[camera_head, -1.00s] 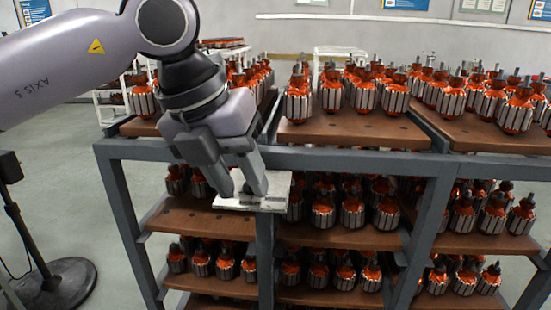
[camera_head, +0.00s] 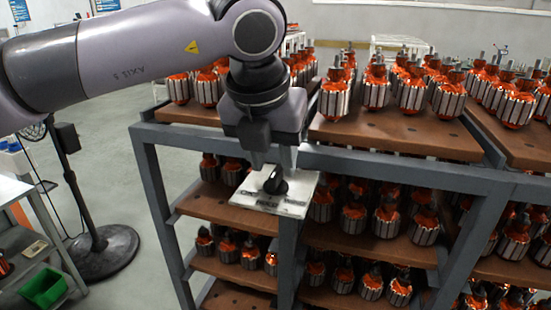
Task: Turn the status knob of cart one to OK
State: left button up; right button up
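A pale plate (camera_head: 243,199) is fixed at the front of the grey cart frame (camera_head: 390,166), below its top rail. A black knob (camera_head: 275,183) sits on the plate, with its handle tilted a little. The small dark markings on the plate are too blurred to read. My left gripper (camera_head: 273,160) is just above the knob, pointing down. Its two grey fingers stand apart with a gap between them, and the knob shows clear below them. Whether the fingertips touch the plate's upper edge I cannot tell. My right gripper is not in view.
Orange and silver armatures (camera_head: 410,95) fill the cart's brown shelves (camera_head: 375,130) close around the plate. A black stand (camera_head: 105,253) is on the floor at left. A side table with a green bin (camera_head: 45,286) is at lower left.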

pick_arm(q)
jog(key=shift+x, duration=0.9)
grip_shut()
